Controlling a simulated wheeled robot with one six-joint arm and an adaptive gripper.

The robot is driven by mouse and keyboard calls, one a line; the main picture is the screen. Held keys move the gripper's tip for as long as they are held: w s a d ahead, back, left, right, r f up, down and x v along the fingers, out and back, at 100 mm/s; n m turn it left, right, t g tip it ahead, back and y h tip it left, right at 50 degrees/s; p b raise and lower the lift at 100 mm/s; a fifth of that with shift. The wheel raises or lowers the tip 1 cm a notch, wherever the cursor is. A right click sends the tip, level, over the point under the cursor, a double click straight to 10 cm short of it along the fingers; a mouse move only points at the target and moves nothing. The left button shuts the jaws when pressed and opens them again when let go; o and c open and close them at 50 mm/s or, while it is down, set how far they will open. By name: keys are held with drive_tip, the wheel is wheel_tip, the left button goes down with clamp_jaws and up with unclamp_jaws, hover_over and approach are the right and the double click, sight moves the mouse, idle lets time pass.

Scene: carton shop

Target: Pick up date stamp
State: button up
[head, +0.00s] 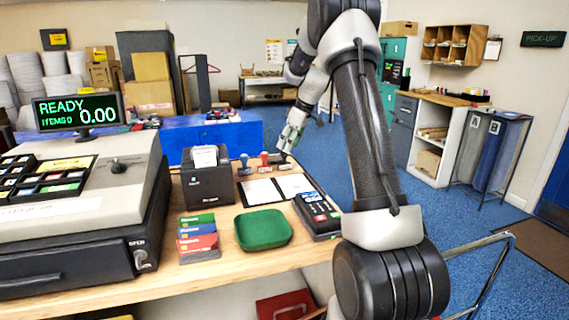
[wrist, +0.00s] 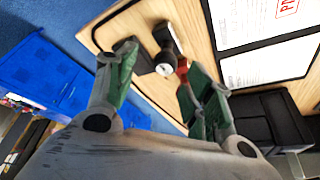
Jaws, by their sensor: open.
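Two stamp-like items stand on the counter in the head view: one with a blue-grey handle (head: 244,160) and one with a red top (head: 264,158). I cannot tell from labels which is the date stamp. In the wrist view, a black stamp-like item with a pale round end (wrist: 165,50) lies just beyond my fingertips, with a bit of red (wrist: 182,70) beside the right finger. My gripper (wrist: 157,72) is open, with nothing visibly held between its green-padded fingers. In the head view my gripper (head: 287,146) is above the counter's far edge, right of the red-topped item.
The wooden counter (head: 225,262) also holds a receipt printer (head: 207,185), white papers (head: 262,191), a card terminal (head: 318,215), a green tray (head: 263,230), card stacks (head: 198,240) and a cash register (head: 75,210).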

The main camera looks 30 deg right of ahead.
sight(284, 160)
drive_tip(key=x, duration=0.4)
drive_tip(key=shift+s+a+f, duration=0.1)
drive_tip(key=shift+a+f, duration=0.15)
drive_tip(key=c, duration=1.1)
